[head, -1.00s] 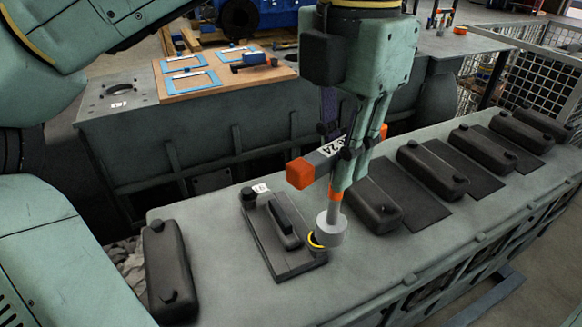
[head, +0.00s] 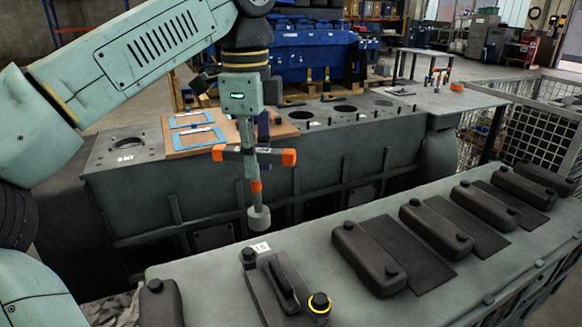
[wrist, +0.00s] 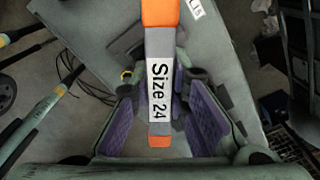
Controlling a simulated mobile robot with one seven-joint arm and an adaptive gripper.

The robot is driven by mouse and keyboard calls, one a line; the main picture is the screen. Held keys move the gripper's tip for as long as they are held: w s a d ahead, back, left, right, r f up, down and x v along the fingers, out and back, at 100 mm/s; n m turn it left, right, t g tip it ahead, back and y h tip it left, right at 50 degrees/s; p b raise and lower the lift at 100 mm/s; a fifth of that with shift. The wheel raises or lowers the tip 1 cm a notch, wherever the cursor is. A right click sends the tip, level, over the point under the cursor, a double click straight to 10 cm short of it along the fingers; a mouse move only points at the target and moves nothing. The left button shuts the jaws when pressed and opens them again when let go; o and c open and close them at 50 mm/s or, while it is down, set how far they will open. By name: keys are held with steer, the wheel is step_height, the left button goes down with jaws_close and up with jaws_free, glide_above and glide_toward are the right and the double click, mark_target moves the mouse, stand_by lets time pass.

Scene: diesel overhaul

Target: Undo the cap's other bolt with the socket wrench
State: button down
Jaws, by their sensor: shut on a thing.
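My gripper (head: 252,152) is shut on the socket wrench (head: 288,157), a bar with orange ends. Its shaft hangs down to a grey round socket (head: 259,218), held in the air above and behind the dark cap (head: 284,283). In the wrist view the wrench (wrist: 158,85) reads "Size 24" between my purple-padded fingers. The socket touches neither.
More dark covers (head: 369,255) line the near block (head: 210,272) to the right, and one (head: 160,305) lies at left. Behind a gap stands another block (head: 130,190) with a wooden board (head: 193,140). A wire cage (head: 535,115) stands at right.

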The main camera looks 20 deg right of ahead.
step_height(320, 180, down, 8)
steer(key=w+a+m+b, duration=0.1)
steer(key=w+m, duration=0.1)
steer(key=m, duration=2.7)
steer(key=shift+w+a+r, duration=0.2)
steer(key=shift+w+a, duration=0.15)
steer(key=shift+w, duration=0.05)
steer(key=shift+f+b, duration=0.1)
steer(key=shift+b, duration=0.2)
